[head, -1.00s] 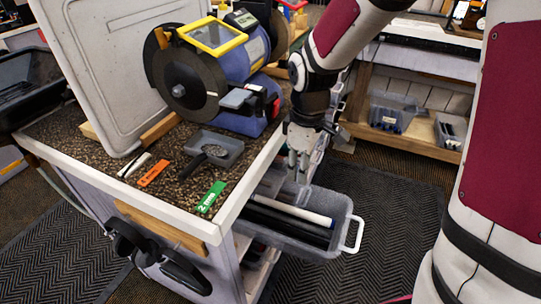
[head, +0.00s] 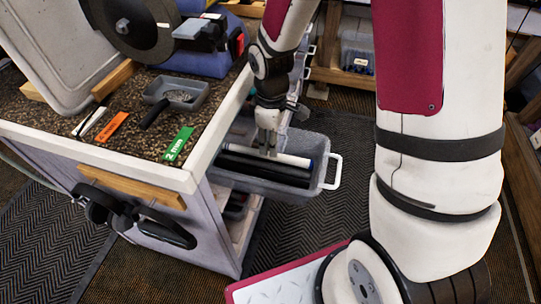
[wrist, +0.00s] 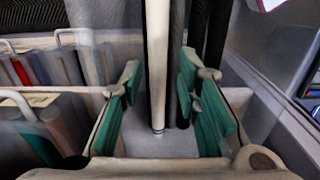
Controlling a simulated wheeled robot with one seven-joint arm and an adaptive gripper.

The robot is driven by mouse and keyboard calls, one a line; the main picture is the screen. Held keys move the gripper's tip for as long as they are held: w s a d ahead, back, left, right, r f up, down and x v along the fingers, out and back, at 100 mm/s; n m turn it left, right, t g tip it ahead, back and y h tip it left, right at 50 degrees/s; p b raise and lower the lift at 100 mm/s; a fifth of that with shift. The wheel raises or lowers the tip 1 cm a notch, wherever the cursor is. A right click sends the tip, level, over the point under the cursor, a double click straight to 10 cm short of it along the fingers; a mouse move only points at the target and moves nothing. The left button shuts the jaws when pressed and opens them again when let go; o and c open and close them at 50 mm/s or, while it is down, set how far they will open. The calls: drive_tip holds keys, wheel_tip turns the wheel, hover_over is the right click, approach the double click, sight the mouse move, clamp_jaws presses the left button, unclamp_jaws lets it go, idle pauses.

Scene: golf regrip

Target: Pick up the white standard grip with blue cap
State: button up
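The white grip (head: 285,158) lies in the open grey bin (head: 321,176), with its blue cap (head: 311,163) at the right end. In the wrist view the white grip (wrist: 157,65) runs down the middle, between the green-padded fingers of my gripper (wrist: 160,105). My gripper is open, one finger on each side, with visible gaps to the grip. In the head view my gripper (head: 268,143) reaches down into the bin at the white grip; its fingertips partly cover the grip. Whether the fingers reach below the grip is hard to tell.
Black grips (head: 262,172) lie beside the white one; one dark grip (wrist: 181,50) is close to the right finger. Neighbouring bins with coloured items (wrist: 45,75) are at left in the wrist view. The workbench edge (head: 220,140) is left of my gripper.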

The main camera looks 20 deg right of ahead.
wheel_tip(320, 180, down, 5)
drive_tip(key=shift+w+r+b, duration=0.1)
drive_tip(key=shift+w+b, duration=0.05)
drive_tip(key=shift+b, duration=0.45)
drive_tip(key=shift+r, duration=0.1)
drive_tip(key=shift+c, duration=0.6)
clamp_jaws()
drive_tip(key=shift+r, duration=0.1)
